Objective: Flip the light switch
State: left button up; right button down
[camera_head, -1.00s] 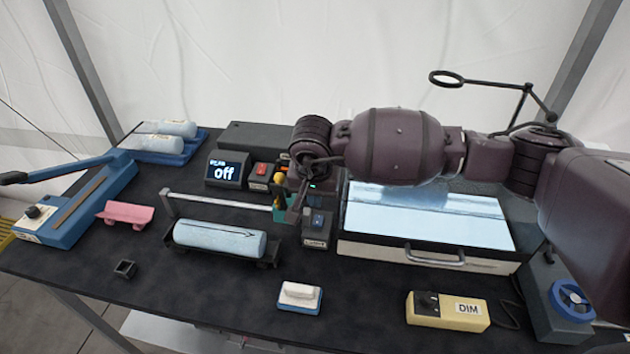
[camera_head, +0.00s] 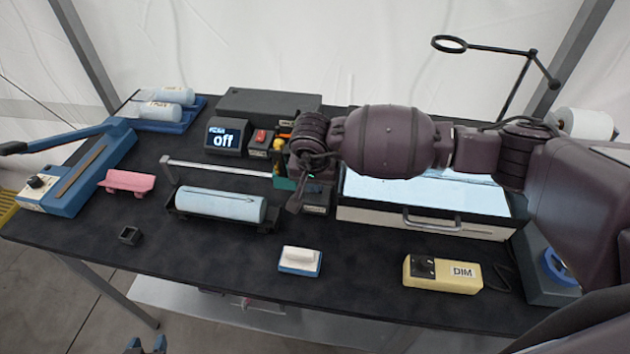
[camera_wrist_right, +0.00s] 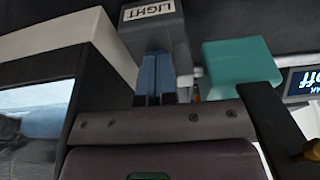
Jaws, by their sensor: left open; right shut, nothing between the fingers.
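The light switch is a dark box (camera_head: 318,209) beside the left end of the bright light panel. In the head view my right gripper hides most of it. The right wrist view shows its LIGHT label and dark housing (camera_wrist_right: 150,30) straight ahead of the fingertips. My right gripper (camera_wrist_right: 155,78) is shut and empty, its blue fingers close against the box; I cannot tell if they touch it. The switch's rocker is hidden. My left gripper (camera_head: 147,346) is open, with only its blue tips showing at the bottom edge, off the table.
The light panel (camera_head: 430,222) is right of the switch. A teal holder (camera_wrist_right: 240,65) with tools stands close by the fingers. A roller tray (camera_head: 182,211), a display reading "off" (camera_head: 226,138) and a DIM box (camera_head: 442,274) are around.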

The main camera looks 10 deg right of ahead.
jog(key=f+b, duration=0.1)
jog(key=b, duration=0.1)
jog(key=shift+s+a+f+b, duration=0.1)
jog(key=shift+s+f+b, duration=0.2)
jog(key=shift+f+b, duration=0.05)
jog(key=shift+r, duration=0.3)
jog(key=shift+w+d+r, duration=0.2)
jog(key=shift+w, duration=0.35)
jog(key=shift+w+r, duration=0.1)
jog(key=shift+r, duration=0.55)
jog(key=v, duration=0.4)
jog(key=shift+s+a+r+p, duration=0.1)
jog(key=shift+s+p, duration=0.15)
jog(key=shift+p, duration=0.15)
jog(key=s+a+r, duration=0.2)
jog(key=s+r, duration=0.2)
jog(key=r, duration=0.3)
jog(key=shift+s+b, duration=0.25)
jog(key=shift+b, duration=0.1)
jog(key=shift+d, duration=0.1)
